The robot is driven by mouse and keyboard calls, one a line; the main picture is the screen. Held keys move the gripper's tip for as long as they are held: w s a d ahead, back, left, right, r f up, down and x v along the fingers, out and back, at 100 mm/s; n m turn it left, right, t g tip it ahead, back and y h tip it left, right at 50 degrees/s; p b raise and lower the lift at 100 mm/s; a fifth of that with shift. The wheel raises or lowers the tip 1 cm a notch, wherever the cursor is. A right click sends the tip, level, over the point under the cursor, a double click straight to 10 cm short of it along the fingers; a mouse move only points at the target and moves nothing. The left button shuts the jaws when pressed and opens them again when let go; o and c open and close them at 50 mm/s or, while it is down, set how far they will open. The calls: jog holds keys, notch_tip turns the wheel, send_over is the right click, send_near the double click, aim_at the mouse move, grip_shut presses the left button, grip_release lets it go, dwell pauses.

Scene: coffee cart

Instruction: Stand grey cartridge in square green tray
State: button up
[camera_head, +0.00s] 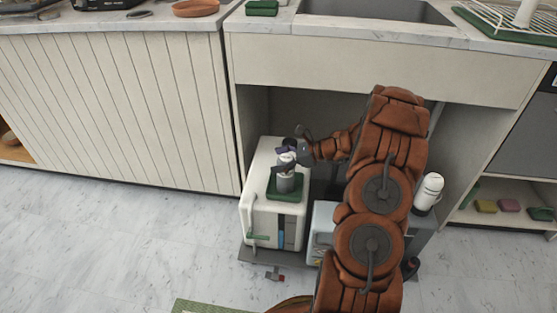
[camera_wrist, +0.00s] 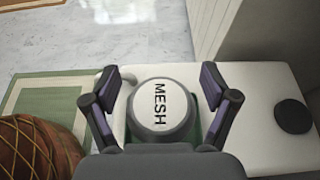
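The grey cartridge (camera_head: 286,184) stands upright in or on the square green tray (camera_head: 271,192), on top of a white box. In the wrist view its round top (camera_wrist: 161,112) has a white disc lettered MESH and a grey rim. My gripper (camera_head: 287,154) is just above and around the cartridge's top. In the wrist view the gripper's fingers (camera_wrist: 162,84) are spread on both sides of the top with gaps. The tray is mostly hidden in the wrist view, with a green strip (camera_wrist: 207,122) beside the top. I cannot see the cartridge's base.
The white box (camera_head: 259,212) stands under the sink counter (camera_head: 370,57), whose front edge overhangs. A black round cap (camera_wrist: 294,116) is on the white box. The floor (camera_head: 120,240) at left is clear.

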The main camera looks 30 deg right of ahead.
dwell(0.3)
jog(key=shift+d+r, duration=0.1)
jog(key=shift+r, duration=0.15)
jog(key=p+v, duration=0.3)
jog(key=v, duration=0.9)
jog(key=s+a+r+n+g, duration=0.3)
jog(key=a+n, duration=0.1)
jog(key=a, duration=0.5)
jog(key=s+a+r+n+g, duration=0.2)
jog(key=a+r+n+g, duration=0.15)
jog(key=a, duration=0.55)
jog(key=s+a+r+n+g, duration=0.3)
jog(key=a+n, duration=0.2)
jog(key=a, duration=0.3)
jog(key=s+a+r+n+g+h, duration=0.1)
jog(key=s+a+n+h, duration=0.15)
jog(key=s, duration=0.35)
jog(key=s+a+r+n+g+h, duration=0.1)
jog(key=s+a+n+g+h, duration=0.1)
jog(key=s+a+n, duration=0.3)
jog(key=s+d+n+h, duration=0.3)
jog(key=s+n+h, duration=0.2)
jog(key=s, duration=0.9)
jog(key=shift+n, duration=0.7)
